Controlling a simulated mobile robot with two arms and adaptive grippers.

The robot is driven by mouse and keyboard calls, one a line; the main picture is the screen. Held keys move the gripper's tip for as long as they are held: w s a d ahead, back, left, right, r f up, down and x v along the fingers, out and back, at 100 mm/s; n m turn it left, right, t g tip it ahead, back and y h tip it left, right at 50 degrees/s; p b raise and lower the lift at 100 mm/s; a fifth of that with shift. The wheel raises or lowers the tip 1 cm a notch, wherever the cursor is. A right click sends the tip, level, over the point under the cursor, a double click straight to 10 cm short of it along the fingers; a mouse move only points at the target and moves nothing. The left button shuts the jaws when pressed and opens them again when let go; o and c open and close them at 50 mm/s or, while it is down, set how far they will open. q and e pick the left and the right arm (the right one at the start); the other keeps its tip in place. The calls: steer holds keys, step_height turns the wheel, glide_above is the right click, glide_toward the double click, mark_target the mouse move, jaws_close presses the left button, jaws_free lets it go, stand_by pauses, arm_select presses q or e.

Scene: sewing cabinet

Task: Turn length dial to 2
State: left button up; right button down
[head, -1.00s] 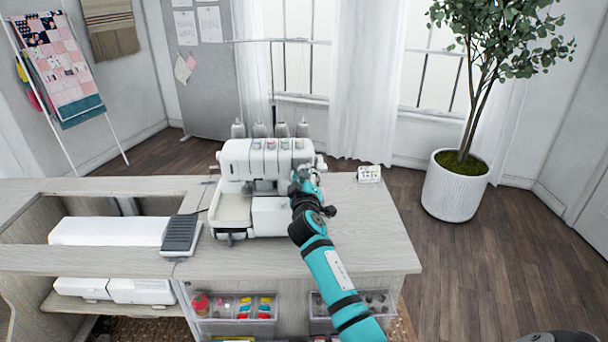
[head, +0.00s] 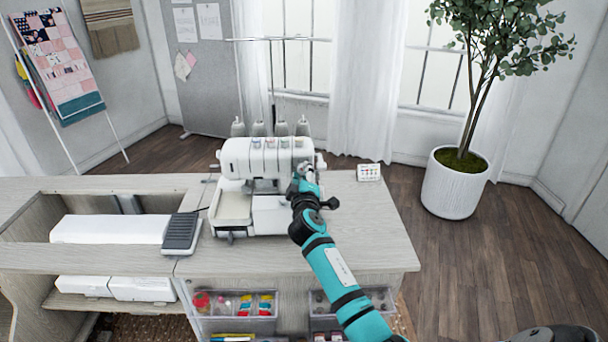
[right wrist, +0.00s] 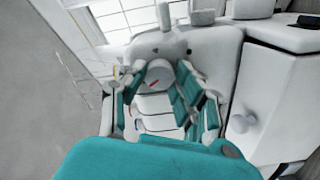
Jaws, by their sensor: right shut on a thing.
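The white serger sewing machine (head: 262,160) stands on the light wood cabinet top in the head view. My right gripper (head: 312,178) is at the machine's right side. In the right wrist view, my right gripper (right wrist: 160,80) has its teal-padded fingers on both sides of a white round dial with a red mark (right wrist: 153,83), and it is shut on this dial. I take it for the length dial; its numbers are too small to read. The fingers and arm hide part of the machine's side. My left gripper is not in view.
A small card stand (head: 369,172) stands on the cabinet top (head: 375,235) to the right of the machine. A dark foot pedal (head: 181,233) lies to its left. Another white knob (right wrist: 241,123) shows close to the right of the gripper. The cabinet top's right front is clear.

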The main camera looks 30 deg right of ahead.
steer(key=shift+r, duration=0.1)
steer(key=c, duration=1)
jaws_free()
steer(key=shift+w, duration=0.1)
steer(key=shift+a, duration=0.1)
steer(key=shift+s+a+f, duration=0.15)
steer(key=shift+s+f, duration=0.05)
steer(key=shift+s, duration=0.2)
steer(key=v, duration=1.1)
steer(key=shift+a+r, duration=0.1)
steer(key=shift+a, duration=0.05)
steer(key=shift+s, duration=0.1)
